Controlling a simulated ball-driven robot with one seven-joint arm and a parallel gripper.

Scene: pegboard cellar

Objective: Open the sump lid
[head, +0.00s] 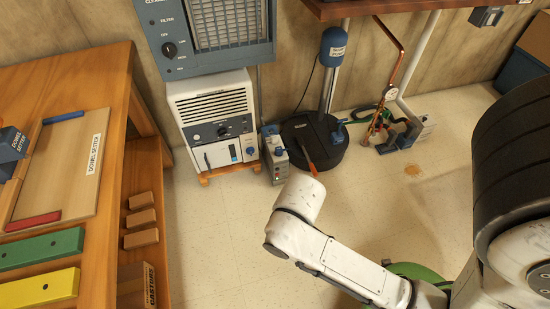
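The sump lid appears to be the dark round cover (330,159) on the floor by the back wall. It looks level, with no visible gap at its edge. A metal pipe with a blue cylinder stands at its back. A blue fitting (339,134) is at its right side. An orange-red bar (306,154) slants over its front left; I cannot tell whether it is fixed to the lid. My white arm reaches from the lower right, its end link just in front of the lid. My gripper's fingers do not show.
A grey control box (276,160) and a white dehumidifier-like unit (213,122) stand left of the lid. Right of it are a green hose (364,113), a copper pipe with gauge (377,118) and a grey fitting. A wooden bench (109,215) fills the left. Central floor is clear.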

